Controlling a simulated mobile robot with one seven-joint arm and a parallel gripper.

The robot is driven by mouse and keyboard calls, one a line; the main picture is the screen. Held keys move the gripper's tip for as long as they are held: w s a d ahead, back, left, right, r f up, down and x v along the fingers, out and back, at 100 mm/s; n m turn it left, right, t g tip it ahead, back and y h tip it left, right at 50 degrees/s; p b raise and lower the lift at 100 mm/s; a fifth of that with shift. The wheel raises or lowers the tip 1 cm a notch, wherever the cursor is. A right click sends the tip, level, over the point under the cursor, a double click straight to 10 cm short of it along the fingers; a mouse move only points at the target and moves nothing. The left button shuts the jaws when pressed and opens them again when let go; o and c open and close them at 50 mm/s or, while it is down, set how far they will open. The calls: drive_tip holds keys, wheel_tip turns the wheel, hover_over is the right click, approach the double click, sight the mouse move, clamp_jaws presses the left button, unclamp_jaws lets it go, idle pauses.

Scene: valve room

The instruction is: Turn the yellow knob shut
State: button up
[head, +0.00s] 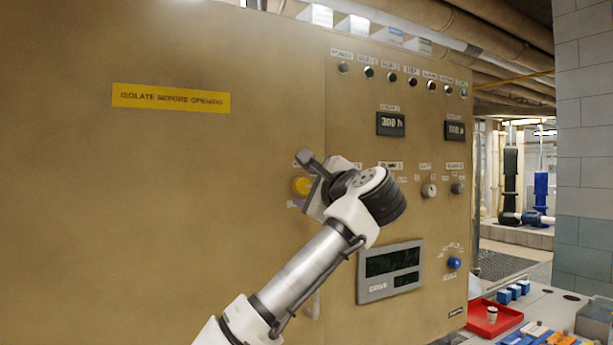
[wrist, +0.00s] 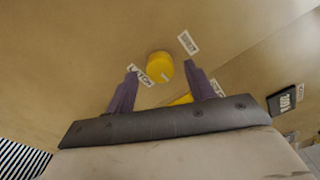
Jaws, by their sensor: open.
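The yellow knob (head: 301,185) sits on the tan panel, partly hidden behind my gripper in the head view. In the wrist view the round yellow knob (wrist: 159,65) shows whole, with a small pale mark on its face. A white label marked LATCH lies to its left and another white label (wrist: 188,42) above right. My gripper (head: 308,180) is open and in front of the knob. In the wrist view its two purple-grey fingers stand left and right of the knob, with visible gaps. I cannot tell whether the fingertips reach past its face.
A yellow patch (wrist: 181,100) shows between the fingers below the knob; I cannot tell what it is. The panel holds a display (head: 390,272), a blue knob (head: 454,263), smaller knobs and a row of lamps. A bench with a red tray (head: 493,318) stands at right.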

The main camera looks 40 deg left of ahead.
drive_tip(key=shift+x, duration=0.85)
drive_tip(key=shift+c, duration=0.4)
drive_tip(key=c, duration=0.9)
